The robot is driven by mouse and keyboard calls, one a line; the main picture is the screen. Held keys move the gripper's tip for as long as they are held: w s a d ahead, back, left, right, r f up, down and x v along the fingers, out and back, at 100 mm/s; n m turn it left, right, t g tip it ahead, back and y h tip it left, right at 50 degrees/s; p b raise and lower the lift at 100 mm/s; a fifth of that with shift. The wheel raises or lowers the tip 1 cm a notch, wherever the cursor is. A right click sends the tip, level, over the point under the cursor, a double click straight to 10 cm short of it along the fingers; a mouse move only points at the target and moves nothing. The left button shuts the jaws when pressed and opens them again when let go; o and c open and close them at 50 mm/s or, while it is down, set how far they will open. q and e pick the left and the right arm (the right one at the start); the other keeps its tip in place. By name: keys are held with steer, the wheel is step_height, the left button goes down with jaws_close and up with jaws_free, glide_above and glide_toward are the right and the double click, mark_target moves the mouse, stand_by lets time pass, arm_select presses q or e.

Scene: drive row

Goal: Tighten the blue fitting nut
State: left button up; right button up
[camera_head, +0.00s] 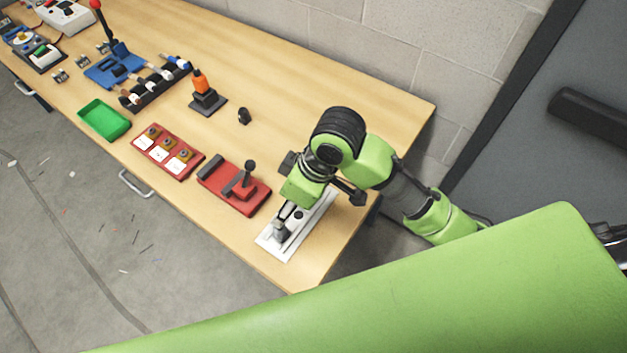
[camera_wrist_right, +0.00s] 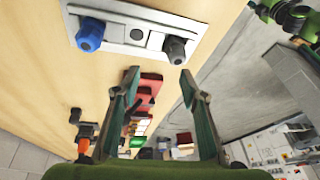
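The blue fitting nut (camera_wrist_right: 90,33) sits at one end of a light metal plate (camera_wrist_right: 125,22). A dark grey fitting (camera_wrist_right: 174,49) is at the plate's other end, with a small dark round part between them. In the head view, the plate (camera_head: 266,243) lies near the table's right end, and my right arm covers part of it; the blue nut is hidden there. My right gripper (camera_wrist_right: 160,72) is open and empty, its fingers apart. In the wrist view the nut lies beyond and left of the fingers, apart from them. My left gripper is not in view.
A red base with a dark lever (camera_head: 243,185) stands just left of the plate. Further left are a red panel with several white cards (camera_head: 166,151), a green tray (camera_head: 104,119) and an orange-handled joystick (camera_head: 204,93). A block wall (camera_head: 380,45) runs behind the table.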

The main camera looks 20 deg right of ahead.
steer(key=w+d+r+n+g+h, duration=0.2)
steer(key=w+d+r+h, duration=0.2)
steer(key=w+d+r, duration=0.35)
steer(key=f, duration=0.4)
steer(key=s+f+p, duration=0.1)
steer(key=f, duration=0.2)
steer(key=f+p, duration=0.1)
steer(key=f, duration=0.3)
steer(key=shift+s+f, duration=0.2)
steer(key=shift+f, duration=0.15)
jaws_close()
